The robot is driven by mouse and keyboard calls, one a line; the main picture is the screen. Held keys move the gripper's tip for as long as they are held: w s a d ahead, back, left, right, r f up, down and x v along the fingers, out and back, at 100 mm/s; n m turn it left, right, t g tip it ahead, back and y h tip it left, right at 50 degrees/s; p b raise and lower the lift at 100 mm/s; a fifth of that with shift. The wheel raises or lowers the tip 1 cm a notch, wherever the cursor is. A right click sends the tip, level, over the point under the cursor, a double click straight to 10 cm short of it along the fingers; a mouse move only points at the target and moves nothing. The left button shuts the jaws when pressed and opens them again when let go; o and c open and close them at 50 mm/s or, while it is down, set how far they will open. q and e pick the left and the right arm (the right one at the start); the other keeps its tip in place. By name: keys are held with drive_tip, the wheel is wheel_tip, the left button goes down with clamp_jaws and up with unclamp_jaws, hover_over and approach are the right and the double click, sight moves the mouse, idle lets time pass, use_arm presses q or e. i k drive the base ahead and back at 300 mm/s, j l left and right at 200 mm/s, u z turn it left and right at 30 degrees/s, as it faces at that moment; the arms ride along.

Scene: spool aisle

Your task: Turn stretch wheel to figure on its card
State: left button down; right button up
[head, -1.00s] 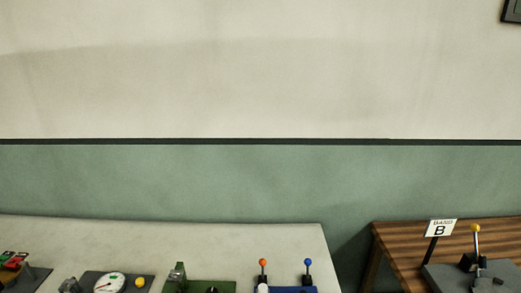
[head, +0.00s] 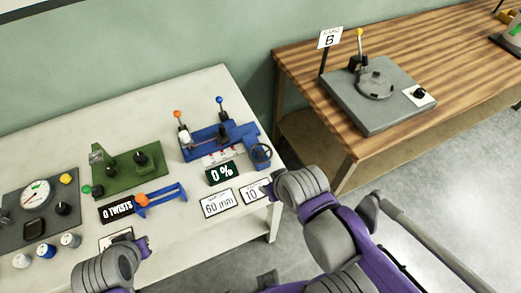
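The blue device (head: 215,137) on the pale table has a small dark handwheel (head: 261,153) at its right end, likely the stretch wheel. A black display (head: 222,173) in front of it reads "0 %". A white card (head: 252,193) shows "10"; the rest is hidden by my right gripper (head: 269,189). Another card (head: 217,203) reads "60 mm". My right gripper is near the table's right edge, below the handwheel in the picture and apart from it. My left gripper (head: 143,245) is over the table's front, partly covering another card (head: 115,239). Neither gripper's opening can be made out.
Orange-knobbed (head: 178,115) and blue-knobbed (head: 220,100) levers stand on the blue device. A green device (head: 130,170), "0 TWISTS" display (head: 118,212) and gauge panel (head: 37,205) are left. A wooden table (head: 440,75) with a grey "B" station (head: 375,95) stands right, across a gap.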

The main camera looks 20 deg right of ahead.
sight(260, 154)
drive_tip(key=z, duration=0.9)
drive_tip(key=k+l+u, duration=0.3)
drive_tip(key=l, duration=0.15)
